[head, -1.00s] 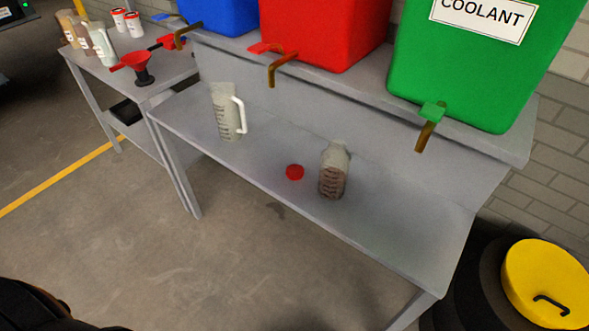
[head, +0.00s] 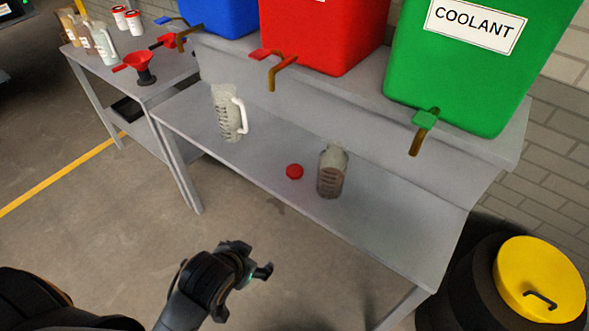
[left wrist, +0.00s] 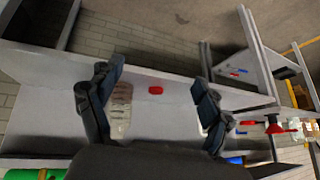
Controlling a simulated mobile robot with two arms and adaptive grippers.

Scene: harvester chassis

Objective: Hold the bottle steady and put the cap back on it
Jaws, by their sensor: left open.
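The bottle (head: 333,172) stands upright on the grey bench, partly filled with dark liquid, its top uncapped. The red cap (head: 294,171) lies on the bench just left of the bottle, apart from it. My left gripper (head: 262,272) is in front of the bench, below and left of both, empty. In the left wrist view my left gripper (left wrist: 155,95) is open, its fingers spread wide. The cap (left wrist: 156,90) shows between the fingers at a distance, and the bottle (left wrist: 121,110) shows beside the left finger, partly hidden by it. My right gripper is not in view.
A measuring jug (head: 228,112) stands farther left on the bench (head: 400,225). Red (head: 325,35) and green (head: 470,75) tanks with taps stand on the raised shelf behind. A yellow-lidded drum (head: 540,280) is at the right. The floor before the bench is clear.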

